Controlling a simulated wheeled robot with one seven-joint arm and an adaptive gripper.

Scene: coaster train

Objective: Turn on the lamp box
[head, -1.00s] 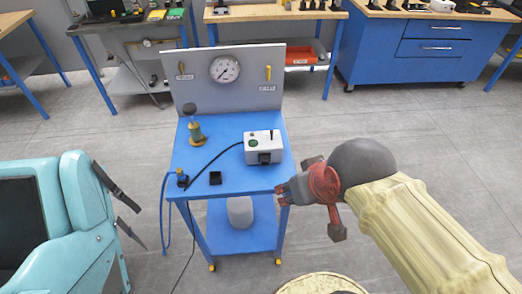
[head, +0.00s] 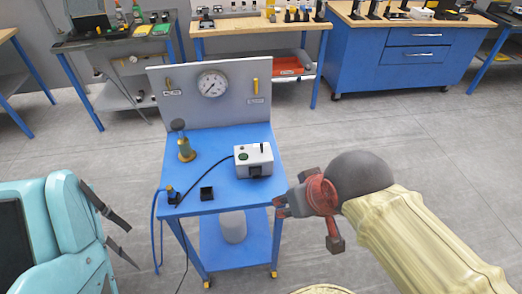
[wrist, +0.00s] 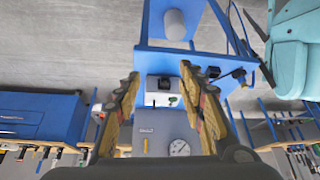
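The lamp box (head: 245,171) is a small pale box on the blue cart's top, near its right edge. It has a green round part and a dark upright lever on top, and a dark block on its front. Whether it is lit I cannot tell. My gripper (head: 278,207) is beside the cart's front right corner, apart from the box. In the wrist view, which looks upside down, the open empty fingers (wrist: 160,72) frame the lamp box (wrist: 152,99) with a gap around it.
The blue cart (head: 222,195) has an upright grey panel (head: 160,95) with a gauge (head: 212,84). A brass fitting (head: 185,150), a small black block (head: 206,193) and a black cable share its top. A turquoise machine (head: 55,225) stands left. Workbenches line the back. Floor right of the cart is open.

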